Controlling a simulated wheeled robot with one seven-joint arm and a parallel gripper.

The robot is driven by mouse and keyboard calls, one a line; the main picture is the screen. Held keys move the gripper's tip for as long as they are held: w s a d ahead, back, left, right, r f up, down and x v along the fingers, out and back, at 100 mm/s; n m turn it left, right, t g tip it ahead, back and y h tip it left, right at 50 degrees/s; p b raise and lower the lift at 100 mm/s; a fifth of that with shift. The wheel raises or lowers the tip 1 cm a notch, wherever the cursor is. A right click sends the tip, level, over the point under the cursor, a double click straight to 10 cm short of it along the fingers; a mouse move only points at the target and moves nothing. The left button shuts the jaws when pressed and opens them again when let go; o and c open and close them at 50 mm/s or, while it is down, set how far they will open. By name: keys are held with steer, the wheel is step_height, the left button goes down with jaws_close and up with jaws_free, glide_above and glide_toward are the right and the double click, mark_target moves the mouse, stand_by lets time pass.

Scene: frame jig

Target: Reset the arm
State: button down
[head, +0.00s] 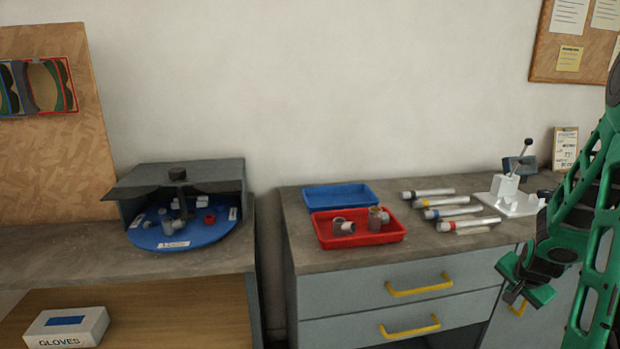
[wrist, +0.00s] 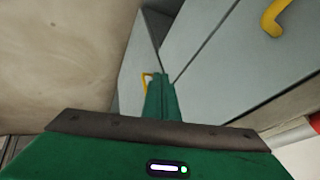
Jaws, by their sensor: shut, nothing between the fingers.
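My green arm (head: 600,200) stands at the right of the head view, bent with its gripper hanging down. My gripper (head: 513,294) is in front of the grey drawer cabinet, below the worktop edge and apart from it. In the wrist view my gripper (wrist: 161,82) shows green fingers together with nothing between them. Grey cabinet faces lie beyond them.
The worktop (head: 310,257) holds a red tray (head: 345,239) with pipe fittings, an empty blue tray (head: 335,193), several tubes (head: 447,212) and a white jig (head: 510,199). Yellow drawer handles (head: 420,287) stick out. A blue turntable (head: 165,237) with parts is at left.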

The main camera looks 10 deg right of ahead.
steer(key=s+a+r+n+g+y, duration=0.1)
steer(key=s+a+r+n, duration=0.1)
steer(key=s+a+r, duration=0.3)
steer(key=s+a+r+n+g+y, duration=0.1)
steer(key=s+a+r+n+g, duration=0.1)
steer(key=s+a, duration=0.7)
steer(key=s+a+r+n+g+y, duration=0.2)
steer(key=s+a+r+n, duration=0.2)
steer(key=s+a+r, duration=0.3)
steer(key=s, duration=0.3)
steer(key=shift+s+a+r, duration=0.25)
steer(key=shift+a+r, duration=0.05)
